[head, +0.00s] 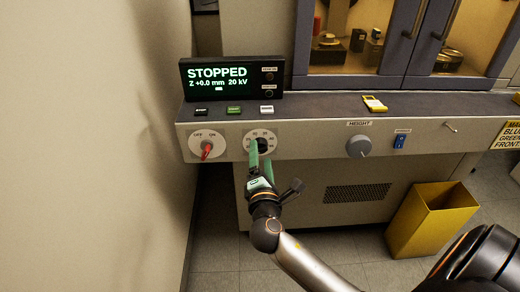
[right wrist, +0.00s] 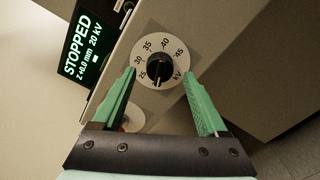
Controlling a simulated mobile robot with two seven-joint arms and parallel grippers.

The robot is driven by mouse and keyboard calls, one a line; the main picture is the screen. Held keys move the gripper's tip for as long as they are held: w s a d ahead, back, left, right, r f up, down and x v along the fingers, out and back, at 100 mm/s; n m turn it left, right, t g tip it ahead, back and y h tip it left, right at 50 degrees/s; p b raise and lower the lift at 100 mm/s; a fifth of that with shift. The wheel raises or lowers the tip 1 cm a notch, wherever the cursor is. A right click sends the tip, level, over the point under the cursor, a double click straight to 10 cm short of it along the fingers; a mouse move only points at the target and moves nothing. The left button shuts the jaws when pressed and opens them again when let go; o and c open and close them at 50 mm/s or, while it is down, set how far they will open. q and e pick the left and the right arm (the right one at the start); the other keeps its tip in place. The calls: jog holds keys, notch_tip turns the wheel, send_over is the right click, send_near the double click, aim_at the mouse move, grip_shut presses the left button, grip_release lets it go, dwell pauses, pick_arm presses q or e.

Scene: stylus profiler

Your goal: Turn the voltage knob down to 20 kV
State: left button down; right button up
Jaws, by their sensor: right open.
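The voltage knob is black on a round white dial marked from 25 to 45 and kV, and it shows in the right wrist view (right wrist: 158,70). Its pointer end is toward the bottom of the dial, past the 25 mark. In the head view the dial (head: 249,136) is partly hidden by my green fingers. The display (head: 231,79) reads STOPPED, Z +0.0 mm, 20 kV. My right gripper (head: 260,153) is open in front of the knob, with one finger on each side of it in the wrist view (right wrist: 159,74). Contact with the knob is not visible. My left gripper is not in view.
A red switch (head: 207,150) is left of the dial. The grey HEIGHT knob (head: 359,146) and a blue rocker switch (head: 400,141) are to the right. Several buttons and a yellow item (head: 374,103) sit on the ledge. A yellow bin (head: 430,220) stands on the floor.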

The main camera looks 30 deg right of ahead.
jog(key=v, duration=0.7)
dwell(0.4)
